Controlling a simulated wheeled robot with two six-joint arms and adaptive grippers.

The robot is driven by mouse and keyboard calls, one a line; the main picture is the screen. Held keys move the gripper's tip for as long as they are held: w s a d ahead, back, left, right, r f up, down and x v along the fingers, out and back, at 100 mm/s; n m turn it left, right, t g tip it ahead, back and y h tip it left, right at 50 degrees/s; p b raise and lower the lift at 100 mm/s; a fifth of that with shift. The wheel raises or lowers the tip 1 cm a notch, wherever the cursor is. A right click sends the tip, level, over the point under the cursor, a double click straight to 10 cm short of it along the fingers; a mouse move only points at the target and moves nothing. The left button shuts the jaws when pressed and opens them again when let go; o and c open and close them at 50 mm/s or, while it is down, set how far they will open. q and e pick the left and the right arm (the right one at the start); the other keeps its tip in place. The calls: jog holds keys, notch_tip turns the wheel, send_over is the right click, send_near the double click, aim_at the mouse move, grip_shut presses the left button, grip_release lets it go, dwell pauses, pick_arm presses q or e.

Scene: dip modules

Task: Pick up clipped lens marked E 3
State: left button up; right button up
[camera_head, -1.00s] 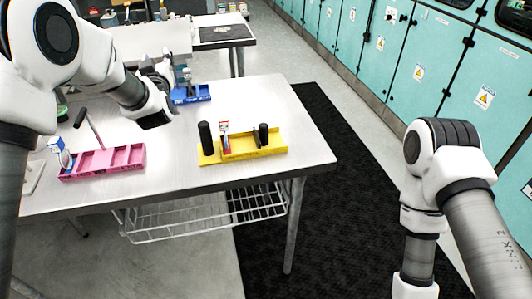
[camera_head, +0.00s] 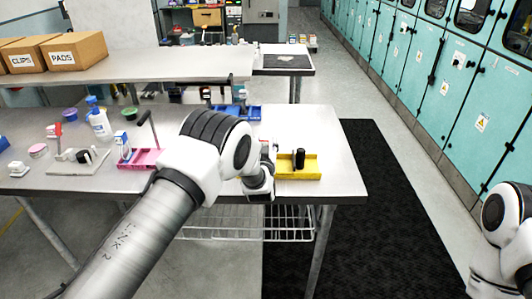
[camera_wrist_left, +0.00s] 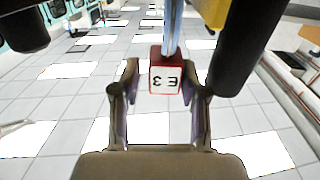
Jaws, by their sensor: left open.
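The tag marked E 3 (camera_wrist_left: 165,78), white with a red edge, shows upside down in the left wrist view. A thin bluish upright piece (camera_wrist_left: 171,30) rises above it. My left gripper (camera_wrist_left: 162,98) is open, with one finger on each side of the tag; I cannot tell whether they touch it. In the head view my left gripper (camera_head: 268,180) is at the left end of the yellow tray (camera_head: 312,175), and the arm and gripper hide most of the lens there. My right gripper is out of view.
A black cylinder (camera_head: 300,159) stands in the yellow tray; a dark post (camera_wrist_left: 238,48) is close right of the fingers in the wrist view. A pink tray (camera_head: 139,160) and a blue tray (camera_head: 240,113) are on the table. The table's front edge is near the gripper.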

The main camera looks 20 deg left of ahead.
pick_arm(q)
jog(key=shift+w+a+f, duration=0.2)
jog(key=shift+w+a, duration=0.3)
jog(key=shift+w, duration=0.2)
jog(key=shift+s+d+r, duration=0.1)
jog(key=shift+c, duration=1.3)
jog(key=shift+d, duration=0.1)
grip_shut()
